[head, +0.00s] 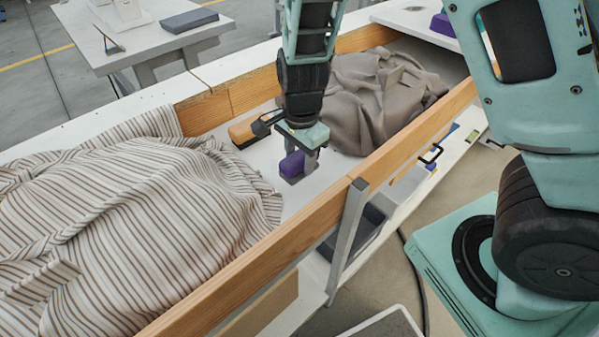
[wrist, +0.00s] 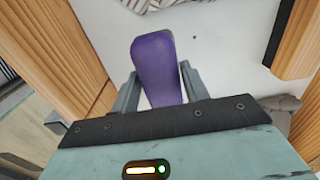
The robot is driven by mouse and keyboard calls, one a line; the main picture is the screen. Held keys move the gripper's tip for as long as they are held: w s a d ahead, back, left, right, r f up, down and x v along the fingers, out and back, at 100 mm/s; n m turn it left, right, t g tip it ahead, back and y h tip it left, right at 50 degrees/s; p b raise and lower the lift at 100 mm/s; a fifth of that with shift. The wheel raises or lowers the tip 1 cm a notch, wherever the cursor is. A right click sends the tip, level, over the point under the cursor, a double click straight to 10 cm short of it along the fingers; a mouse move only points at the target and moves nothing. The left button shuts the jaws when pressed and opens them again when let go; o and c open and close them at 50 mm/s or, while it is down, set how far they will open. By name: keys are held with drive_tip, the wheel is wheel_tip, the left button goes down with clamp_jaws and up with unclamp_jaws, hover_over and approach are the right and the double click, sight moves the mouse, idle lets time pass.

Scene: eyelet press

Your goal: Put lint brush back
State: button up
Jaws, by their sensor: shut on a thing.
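My gripper (head: 299,163) is shut on a purple thing with a rounded end, which I take to be the lint brush (head: 292,164). In the wrist view the brush (wrist: 155,68) stands out between the two grey fingers (wrist: 158,93). The gripper points down inside the long white trough (head: 262,163), between the two heaps of cloth. Its fingers partly hide the brush. I cannot tell whether the brush touches the trough floor.
A striped cloth (head: 130,215) fills the trough's left part, and a brown cloth (head: 375,95) lies on the right. The front wooden rail (head: 270,250) is close. Another purple thing (head: 445,24) sits on the far white shelf.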

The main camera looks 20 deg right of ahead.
sight(299, 169)
drive_tip(key=shift+f+b, duration=0.5)
drive_tip(key=shift+f, duration=1.4)
drive_tip(key=shift+f, duration=0.15)
drive_tip(key=o, duration=1)
